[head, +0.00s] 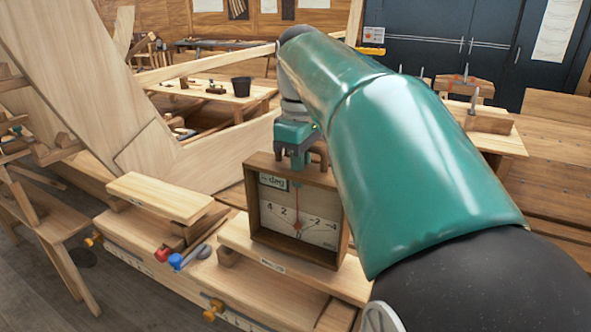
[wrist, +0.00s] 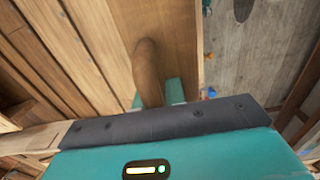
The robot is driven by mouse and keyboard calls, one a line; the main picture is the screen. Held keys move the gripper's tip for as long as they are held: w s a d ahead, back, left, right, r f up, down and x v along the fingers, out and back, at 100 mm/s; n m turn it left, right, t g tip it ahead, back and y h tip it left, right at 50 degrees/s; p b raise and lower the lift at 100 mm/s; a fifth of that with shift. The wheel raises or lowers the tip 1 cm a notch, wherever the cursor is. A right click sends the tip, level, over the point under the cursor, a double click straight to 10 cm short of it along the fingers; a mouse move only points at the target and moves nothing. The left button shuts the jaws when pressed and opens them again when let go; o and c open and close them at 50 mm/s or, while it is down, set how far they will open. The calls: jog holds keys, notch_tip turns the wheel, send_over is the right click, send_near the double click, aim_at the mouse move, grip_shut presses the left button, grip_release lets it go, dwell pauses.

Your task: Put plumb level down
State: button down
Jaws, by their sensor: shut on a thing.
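The plumb level is a wooden box with a white dial face (head: 297,212), upright in the middle of the head view. A red needle hangs over its scale of numbers. My gripper (head: 297,160) is above the box, shut on its wooden top handle. In the wrist view the rounded handle (wrist: 148,72) stands against my teal gripper, with the wooden box top behind it. The box's base is at a pale wooden board (head: 240,248) with a small label. I cannot tell whether it rests on the board or hovers just above it.
Left of the level, another raised plank (head: 160,196) lies on the bench. A red-headed and a blue-headed tool (head: 188,258) lie between the two boards. The pale hull planking (head: 75,80) rises at the left. A table with a black bucket (head: 241,87) stands behind.

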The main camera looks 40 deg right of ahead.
jog(key=shift+s+d+r, duration=0.15)
jog(key=shift+s, duration=0.2)
jog(key=shift+w, duration=0.2)
jog(key=shift+s+f, duration=0.1)
jog(key=shift+f, duration=0.35)
jog(key=c, duration=1.8)
grip_release()
jog(key=o, duration=0.3)
jog(key=shift+o, duration=0.2)
notch_tip(320, 180, up, 13)
jog(key=shift+f, duration=0.1)
